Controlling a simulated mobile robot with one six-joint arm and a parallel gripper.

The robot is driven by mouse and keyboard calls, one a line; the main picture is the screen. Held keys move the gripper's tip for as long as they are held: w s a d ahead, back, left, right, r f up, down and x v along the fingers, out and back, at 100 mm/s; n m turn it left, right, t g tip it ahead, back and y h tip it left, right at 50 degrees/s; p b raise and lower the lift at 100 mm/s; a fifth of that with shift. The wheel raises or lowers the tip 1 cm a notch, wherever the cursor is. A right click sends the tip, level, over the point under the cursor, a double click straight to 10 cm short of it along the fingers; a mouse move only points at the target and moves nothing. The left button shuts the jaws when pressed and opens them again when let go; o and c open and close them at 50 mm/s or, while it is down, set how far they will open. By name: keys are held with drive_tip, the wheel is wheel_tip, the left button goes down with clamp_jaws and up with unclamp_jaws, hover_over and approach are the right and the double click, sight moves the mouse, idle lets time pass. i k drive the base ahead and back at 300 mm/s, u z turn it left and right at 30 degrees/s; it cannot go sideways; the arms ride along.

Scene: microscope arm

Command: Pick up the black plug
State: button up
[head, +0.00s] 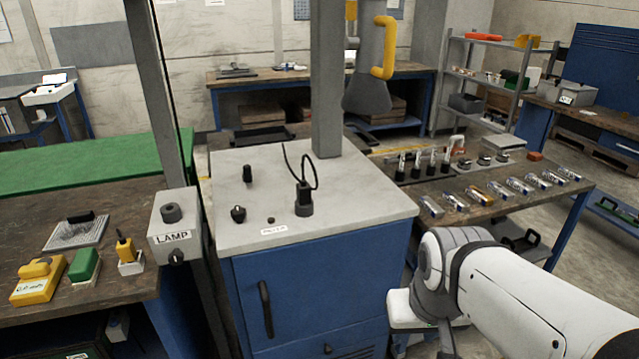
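A black plug (304,200) with a thin black cable looping up from it stands upright on the light grey top of the blue cabinet (350,207). Whether it sits in a socket is too small to tell. Other small black pieces are near it: an upright one (247,174) behind to the left, a knob-like one (238,214) to the left and a low one (271,220) in front. My arm reaches in from the lower right, in front of the cabinet's right side, well apart from the plug. My gripper's fingers do not show.
A grey post (326,80) rises from the cabinet's back edge. A grey lamp box (175,228) stands on the left. A bench (480,186) with several clear cylinders and dark upright pieces stands right. The cabinet top's right part is clear.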

sight(304, 189)
drive_tip(key=u, duration=0.15)
drive_tip(key=i, duration=0.9)
drive_tip(key=z, duration=0.05)
